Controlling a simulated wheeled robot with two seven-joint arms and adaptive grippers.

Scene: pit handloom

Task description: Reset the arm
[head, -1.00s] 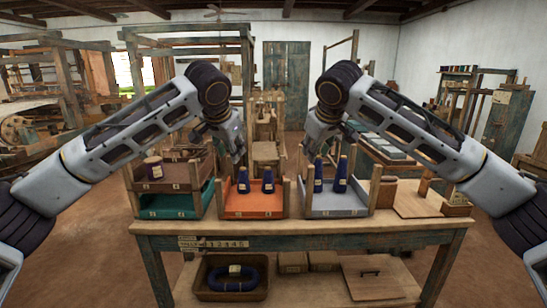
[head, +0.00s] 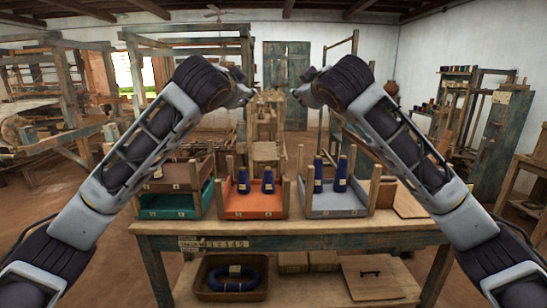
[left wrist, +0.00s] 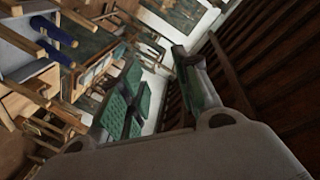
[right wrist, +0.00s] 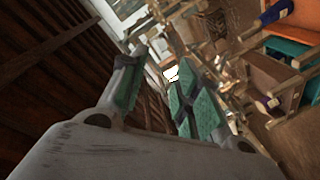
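My left gripper (left wrist: 163,95) is raised above the table, and its green-padded fingers stand apart with nothing between them. My right gripper (right wrist: 155,95) is also raised, with its padded fingers apart and empty. In the head view both wrists point inward at about the same height, and the fingers are mostly hidden behind them. Both arms are bent upward on either side of the table.
The wooden table (head: 300,228) carries an orange tray (head: 255,212) and a grey tray (head: 335,212), each with two dark blue cones. A teal tray (head: 165,213) sits under a brown tray (head: 160,187) at left. A basket (head: 232,295) with a blue coil is below. Looms stand behind.

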